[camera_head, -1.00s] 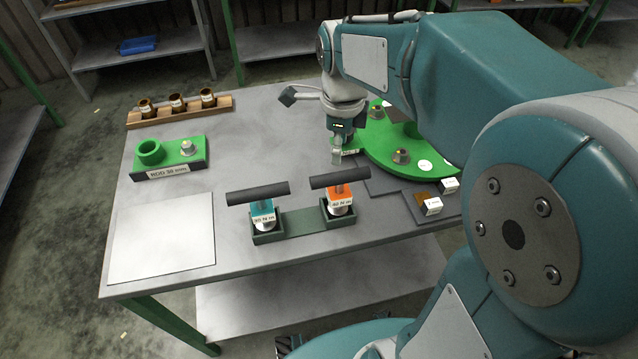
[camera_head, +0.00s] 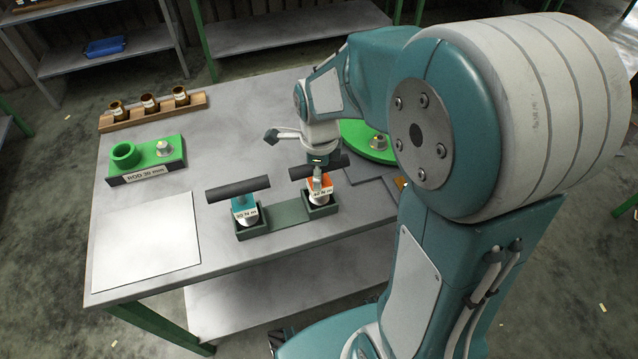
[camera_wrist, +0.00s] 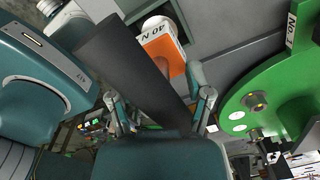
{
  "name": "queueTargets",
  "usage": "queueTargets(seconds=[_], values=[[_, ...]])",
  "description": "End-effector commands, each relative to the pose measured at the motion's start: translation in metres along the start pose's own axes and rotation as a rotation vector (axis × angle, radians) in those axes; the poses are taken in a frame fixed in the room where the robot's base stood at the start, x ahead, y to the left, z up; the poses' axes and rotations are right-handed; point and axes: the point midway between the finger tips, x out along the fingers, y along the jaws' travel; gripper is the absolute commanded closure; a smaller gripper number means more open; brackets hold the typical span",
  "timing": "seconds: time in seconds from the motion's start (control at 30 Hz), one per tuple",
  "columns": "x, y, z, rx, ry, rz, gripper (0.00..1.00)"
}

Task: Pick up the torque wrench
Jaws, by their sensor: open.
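Two torque wrenches stand upright in a dark green holder (camera_head: 287,214) near the table's front. The left one has a black T-handle (camera_head: 238,188) and a teal body (camera_head: 244,207). The right one has a black handle (camera_head: 300,172) and an orange body (camera_head: 321,185). My gripper (camera_head: 318,174) is open at the orange wrench's handle and partly hides it. In the wrist view that handle (camera_wrist: 125,70) runs diagonally to between the open fingers of my gripper (camera_wrist: 162,108); the orange body (camera_wrist: 165,52) shows beyond it. I cannot tell whether the fingers touch the handle.
A green round plate (camera_head: 365,147) with a fitting lies right of my gripper. A green ring block (camera_head: 172,148) and a wooden rack (camera_head: 190,101) with several brown cups stand at left. A pale sheet (camera_head: 147,245) covers the front left.

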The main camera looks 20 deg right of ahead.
Motion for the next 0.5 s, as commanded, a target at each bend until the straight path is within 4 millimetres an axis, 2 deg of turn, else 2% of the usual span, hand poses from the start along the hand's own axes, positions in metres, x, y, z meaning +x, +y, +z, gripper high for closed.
queueTargets(seconds=[0.1,0.13,0.17,0.2,0.27,0.5], values=[[-0.0003,0.0,0.0001,0.0,0.0,0.0,0.35],[-0.0003,0.0,0.0001,0.0,0.0,0.0,0.44],[-0.0004,0.0,0.0001,0.0,0.0,0.0,0.57],[-0.0004,0.0,0.0002,0.0,0.0,0.0,0.75],[-0.0005,0.0,0.0002,0.0,0.0,0.0,1.0],[-0.0009,-0.0002,0.0003,0.0,0.0,-0.001,1.0]])
